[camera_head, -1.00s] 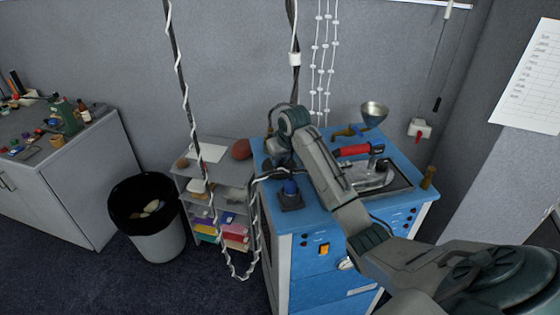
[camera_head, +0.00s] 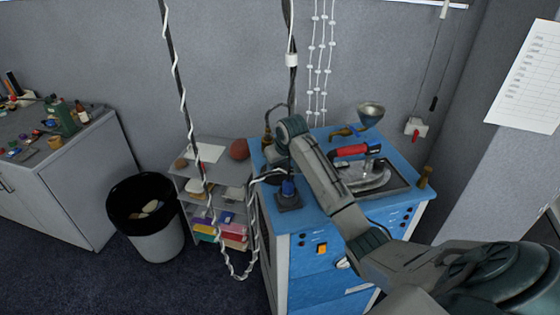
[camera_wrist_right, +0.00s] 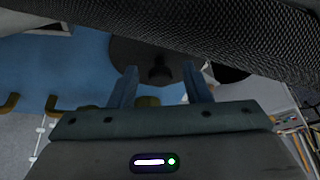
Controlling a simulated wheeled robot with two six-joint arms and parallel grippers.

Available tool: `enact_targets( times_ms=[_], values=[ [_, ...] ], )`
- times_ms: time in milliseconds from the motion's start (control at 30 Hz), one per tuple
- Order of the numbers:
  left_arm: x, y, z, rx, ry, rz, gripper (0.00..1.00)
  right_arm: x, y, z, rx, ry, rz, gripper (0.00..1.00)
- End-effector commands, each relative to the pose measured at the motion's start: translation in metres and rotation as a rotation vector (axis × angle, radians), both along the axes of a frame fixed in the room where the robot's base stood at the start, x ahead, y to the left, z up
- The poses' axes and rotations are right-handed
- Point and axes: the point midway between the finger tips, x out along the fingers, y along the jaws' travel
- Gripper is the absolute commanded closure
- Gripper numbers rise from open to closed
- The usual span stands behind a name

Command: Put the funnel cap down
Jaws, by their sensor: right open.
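My right arm reaches over the blue cabinet (camera_head: 310,268) from the right. In the right wrist view my right gripper (camera_wrist_right: 160,84) is open, its two fingers apart. A dark round, lid-like piece (camera_wrist_right: 136,50) with a knob (camera_wrist_right: 160,72) shows beyond and between the fingertips, with no finger visibly closed on it. It looks like the funnel cap, at the left back of the cabinet top. In the head view my wrist mostly hides that spot. A metal funnel-shaped bowl (camera_head: 371,113) stands at the back right of the cabinet top. My left gripper is not in view.
A red-handled metal tool (camera_head: 354,151) lies on a dark plate. A blue-topped block (camera_head: 289,194) sits near the front left edge, with a hanging cable (camera_head: 251,225) close by. A grey shelf (camera_head: 205,185) and a black-lined bin (camera_head: 148,215) stand left of the cabinet.

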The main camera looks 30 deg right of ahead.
Motion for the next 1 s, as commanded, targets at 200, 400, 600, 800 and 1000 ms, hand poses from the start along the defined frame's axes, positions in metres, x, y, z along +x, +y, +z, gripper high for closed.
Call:
enact_targets(
  times_ms=[200, 400, 600, 800, 1000],
  values=[
    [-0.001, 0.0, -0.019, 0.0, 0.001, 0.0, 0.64, -0.011, 0.0, 0.025, -0.003, -0.007, 0.001, 0.56],
    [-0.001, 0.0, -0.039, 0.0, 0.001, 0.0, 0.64, -0.028, 0.001, 0.066, -0.004, -0.007, 0.0, 0.56],
    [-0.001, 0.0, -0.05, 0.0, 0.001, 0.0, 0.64, -0.041, 0.003, 0.098, -0.001, -0.004, 0.0, 0.56],
    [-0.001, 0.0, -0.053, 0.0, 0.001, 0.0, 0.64, -0.046, 0.003, 0.111, -0.001, -0.002, 0.0, 0.56],
    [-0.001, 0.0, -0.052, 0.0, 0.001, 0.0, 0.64, -0.046, 0.003, 0.112, -0.001, 0.0, 0.0, 0.56]
  ],
)
